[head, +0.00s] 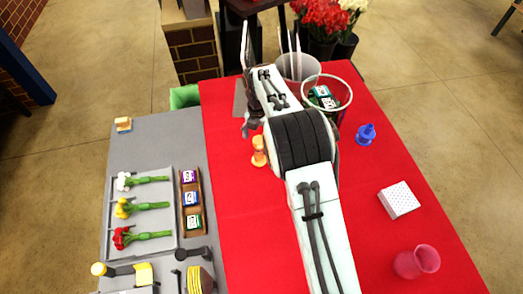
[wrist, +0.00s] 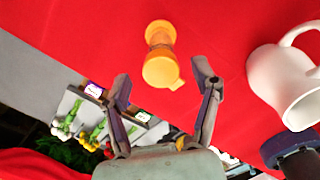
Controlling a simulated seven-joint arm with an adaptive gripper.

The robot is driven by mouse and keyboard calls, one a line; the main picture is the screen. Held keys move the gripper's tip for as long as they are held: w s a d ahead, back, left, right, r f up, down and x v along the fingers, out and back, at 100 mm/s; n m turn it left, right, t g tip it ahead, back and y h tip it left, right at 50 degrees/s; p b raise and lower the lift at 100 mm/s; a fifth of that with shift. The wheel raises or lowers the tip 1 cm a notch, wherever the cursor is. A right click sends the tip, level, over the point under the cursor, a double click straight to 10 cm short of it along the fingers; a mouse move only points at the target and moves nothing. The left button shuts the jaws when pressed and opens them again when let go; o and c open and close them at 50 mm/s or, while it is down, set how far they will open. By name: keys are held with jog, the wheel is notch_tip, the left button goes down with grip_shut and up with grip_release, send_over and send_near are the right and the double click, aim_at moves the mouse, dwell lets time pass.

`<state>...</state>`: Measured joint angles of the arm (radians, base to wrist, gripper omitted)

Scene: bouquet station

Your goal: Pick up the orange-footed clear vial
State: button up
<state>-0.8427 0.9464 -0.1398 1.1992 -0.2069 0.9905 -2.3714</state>
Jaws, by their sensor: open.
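A small orange object with a wide foot, a narrow waist and a broad rounded top (head: 259,151) stands on the red cloth just left of my arm. It also shows in the wrist view (wrist: 160,56), top centre. It looks orange throughout; I cannot make out a clear part. My gripper (wrist: 163,77) is open and empty. In the wrist view the orange object lies ahead of the fingertips, roughly centred between them and apart from both.
A white mug (wrist: 284,86) lies close to the right finger in the wrist view. A blue footed object (head: 366,134), a white dotted box (head: 399,200) and a pink cup (head: 416,262) stand right of my arm. A flower tray (head: 113,215) lies left. Red cloth around the orange object is free.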

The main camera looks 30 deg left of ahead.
aim_at(259, 152)
notch_tip(259, 152, down, 5)
jog(key=shift+f, duration=0.15)
grip_shut()
